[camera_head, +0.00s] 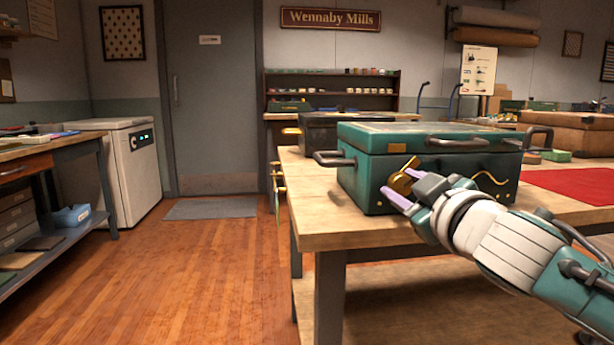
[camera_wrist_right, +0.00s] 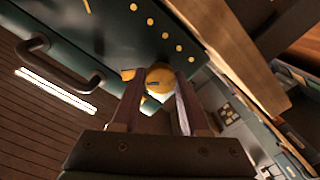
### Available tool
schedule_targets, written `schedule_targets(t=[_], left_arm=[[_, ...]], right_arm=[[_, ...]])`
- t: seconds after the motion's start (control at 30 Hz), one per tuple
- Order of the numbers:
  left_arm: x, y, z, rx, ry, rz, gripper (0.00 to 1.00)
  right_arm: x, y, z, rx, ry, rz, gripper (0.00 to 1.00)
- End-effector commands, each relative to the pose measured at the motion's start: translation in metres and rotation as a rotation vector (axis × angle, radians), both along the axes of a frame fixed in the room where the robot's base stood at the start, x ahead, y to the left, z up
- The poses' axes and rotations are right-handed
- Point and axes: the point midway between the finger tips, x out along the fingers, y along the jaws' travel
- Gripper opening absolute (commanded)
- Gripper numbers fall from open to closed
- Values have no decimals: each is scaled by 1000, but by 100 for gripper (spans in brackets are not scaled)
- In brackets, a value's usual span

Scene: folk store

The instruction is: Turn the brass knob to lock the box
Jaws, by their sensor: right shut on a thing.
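A green box (camera_head: 375,183) with a closed lid stands on the wooden table, near its left end. The brass knob (camera_head: 403,177) is on the box's front face. My right gripper (camera_head: 396,186) reaches in from the right and is shut on the knob. In the right wrist view the round yellow knob (camera_wrist_right: 160,79) sits between the two fingers (camera_wrist_right: 158,95), which hide part of it. My left gripper is not in view.
The wooden table (camera_head: 330,230) also bears a red mat (camera_head: 575,184) at the right and a dark case (camera_head: 318,136) behind the box. A brown case (camera_head: 575,136) stands at the far right.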

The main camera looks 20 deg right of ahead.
Motion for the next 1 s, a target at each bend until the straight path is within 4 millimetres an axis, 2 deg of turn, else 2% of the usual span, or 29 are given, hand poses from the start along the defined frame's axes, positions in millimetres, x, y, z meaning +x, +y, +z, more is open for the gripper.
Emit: schedule_targets(t=[0.6,1.0], left_arm=[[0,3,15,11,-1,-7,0],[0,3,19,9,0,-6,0]], right_arm=[[0,0,1,-546,133,0,0],[0,1,0,-749,181,1,0]])
